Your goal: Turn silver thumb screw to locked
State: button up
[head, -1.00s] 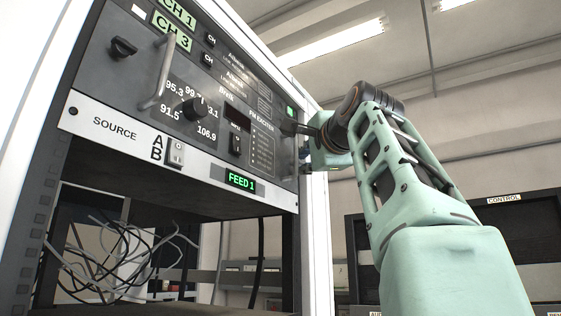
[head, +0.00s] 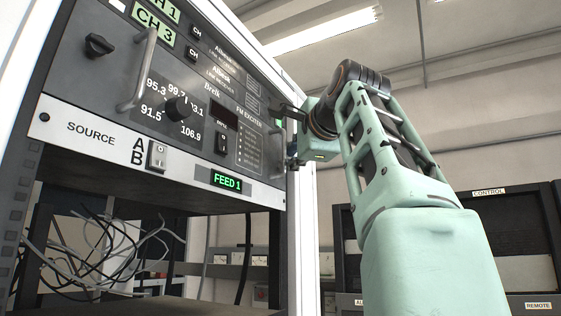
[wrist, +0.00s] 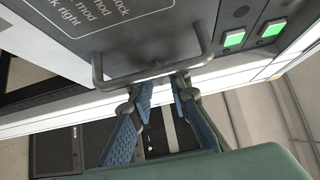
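My gripper (wrist: 166,82) shows in the wrist view with its two blue-padded fingers apart and their tips close to a grey bar handle (wrist: 205,42) on the rack panel. I see nothing clearly held between the fingers. In the head view my gripper (head: 291,113) is at the right edge of the FM exciter panel (head: 215,85), partly hidden by its own wrist. I cannot make out the silver thumb screw in either view; the fingers and handle may hide it.
Lit green buttons (wrist: 234,39) sit beside the handle. The exciter panel has a dial knob (head: 177,108), another bar handle (head: 138,70) and a FEED 1 display (head: 227,180). A SOURCE switch (head: 157,156) sits below. Loose cables (head: 100,245) hang under it.

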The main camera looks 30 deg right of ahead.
jog(key=shift+o, duration=0.3)
jog(key=shift+f+b, duration=0.2)
jog(key=shift+b, duration=0.15)
jog(key=n+t+b, duration=0.2)
jog(key=n+b, duration=0.1)
jog(key=b, duration=0.1)
jog(key=n+t+y+b, duration=0.1)
jog(key=n+t+b, duration=0.2)
jog(key=n+b, duration=0.1)
jog(key=shift+d+f+t+b, duration=0.15)
jog(key=shift+t+b, duration=0.15)
jog(key=shift+b, duration=0.35)
jog(key=shift+n+t+y, duration=0.3)
jog(key=shift+n+y, duration=0.2)
jog(key=shift+n, duration=0.2)
jog(key=shift+n+t+y, duration=0.7)
jog(key=shift+n+y, duration=0.5)
jog(key=shift+n, duration=0.3)
